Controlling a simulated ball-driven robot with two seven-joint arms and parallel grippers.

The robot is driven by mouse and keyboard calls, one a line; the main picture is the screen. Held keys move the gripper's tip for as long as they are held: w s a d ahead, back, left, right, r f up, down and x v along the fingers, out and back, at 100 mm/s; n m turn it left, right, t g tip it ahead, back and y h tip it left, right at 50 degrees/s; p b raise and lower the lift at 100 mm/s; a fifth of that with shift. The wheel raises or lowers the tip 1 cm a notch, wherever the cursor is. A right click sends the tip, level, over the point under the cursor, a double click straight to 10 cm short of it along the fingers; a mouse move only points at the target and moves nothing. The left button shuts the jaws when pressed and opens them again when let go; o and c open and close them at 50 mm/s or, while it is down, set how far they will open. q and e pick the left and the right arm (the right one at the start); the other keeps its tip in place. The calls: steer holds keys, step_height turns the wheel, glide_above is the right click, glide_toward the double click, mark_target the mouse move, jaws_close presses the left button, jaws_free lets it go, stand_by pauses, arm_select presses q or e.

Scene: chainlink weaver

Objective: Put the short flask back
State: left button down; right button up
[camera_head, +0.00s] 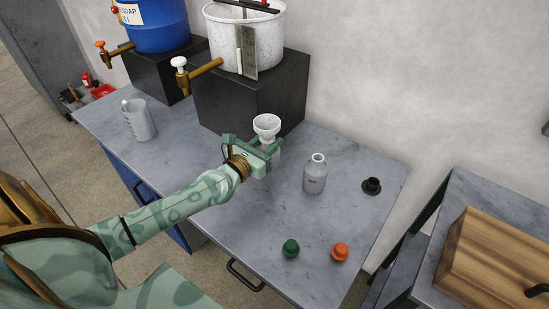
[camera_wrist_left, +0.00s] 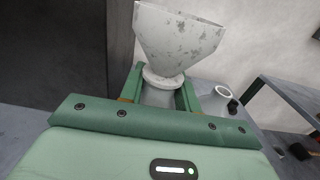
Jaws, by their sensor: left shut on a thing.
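My left gripper (camera_head: 264,145) is shut on a pale flask (camera_wrist_left: 158,95), which I take for the short flask. Most of the flask is hidden behind the fingers; a bit of its pale side shows in the head view (camera_head: 276,157). A white speckled funnel (camera_head: 266,124) sits upright on top of the held flask, and it fills the top of the left wrist view (camera_wrist_left: 178,38). I cannot tell whether the flask touches the table. A second grey-white bottle (camera_head: 315,176) with an open mouth stands to the right. My right gripper is out of view.
The grey table (camera_head: 225,215) carries a green cap (camera_head: 291,249), an orange cap (camera_head: 340,252), a black stopper-like piece (camera_head: 372,186) and a grey jug (camera_head: 140,121). A dark block (camera_head: 225,100) bears a white tapped vat (camera_head: 220,35). A blue tapped barrel (camera_head: 157,25) stands left of it.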

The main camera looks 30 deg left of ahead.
arm_select(q)
steer(key=w+f, duration=0.1)
steer(key=w+f+b, duration=0.1)
steer(key=shift+w+a+f, duration=0.15)
steer(key=shift+a+f, duration=0.05)
steer(key=shift+f, duration=0.15)
steer(key=shift+w+f+b, duration=0.2)
steer(key=shift+f+b, duration=0.15)
steer(key=shift+b, duration=0.25)
step_height(320, 180, down, 3)
steer(key=b, duration=0.2)
steer(key=shift+w+f+b, duration=0.1)
steer(key=shift+f+b, duration=0.1)
steer(key=shift+b, duration=0.15)
steer(key=shift+r, duration=0.25)
steer(key=shift+f, duration=0.2)
steer(key=c, duration=1)
jaws_free()
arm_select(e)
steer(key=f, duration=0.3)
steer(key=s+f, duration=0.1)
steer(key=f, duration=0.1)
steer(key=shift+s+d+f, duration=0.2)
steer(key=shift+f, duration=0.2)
